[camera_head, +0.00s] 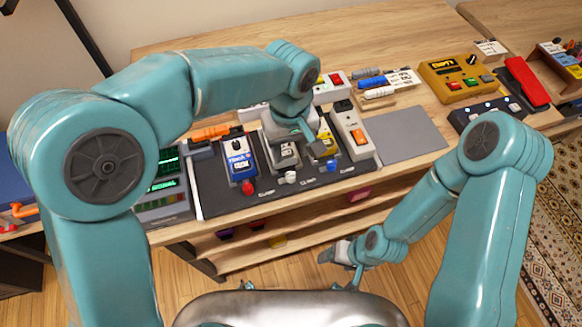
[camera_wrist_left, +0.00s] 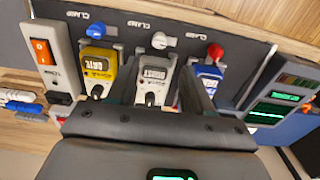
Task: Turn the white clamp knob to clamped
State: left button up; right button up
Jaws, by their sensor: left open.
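The white clamp knob (camera_head: 291,177) sits at the near edge of the dark pedal board (camera_head: 225,205), in front of the middle, grey pedal (camera_head: 285,158). In the left wrist view the white knob (camera_wrist_left: 159,40) stands just beyond the grey pedal (camera_wrist_left: 155,72), beside a "CLAMP" label. My left gripper (camera_head: 296,135) is above the grey pedal, and its fingers (camera_wrist_left: 160,90) are open, one on either side of that pedal in the wrist view. It is apart from the knob. My right gripper (camera_head: 340,254) is low, in front of the bench; its jaw opening is unclear.
A blue pedal (camera_head: 239,164) with a red knob (camera_head: 248,187) is left of the grey one. A yellow pedal (camera_head: 325,142) with a blue knob (camera_head: 332,165) is right. A switch box (camera_head: 350,130) stands further right, near a bare grey mat (camera_head: 405,135).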

aim_at(291, 174)
pick_arm(q)
notch_tip(291, 174, down, 10)
jog(key=shift+r, duration=0.25)
grip_shut()
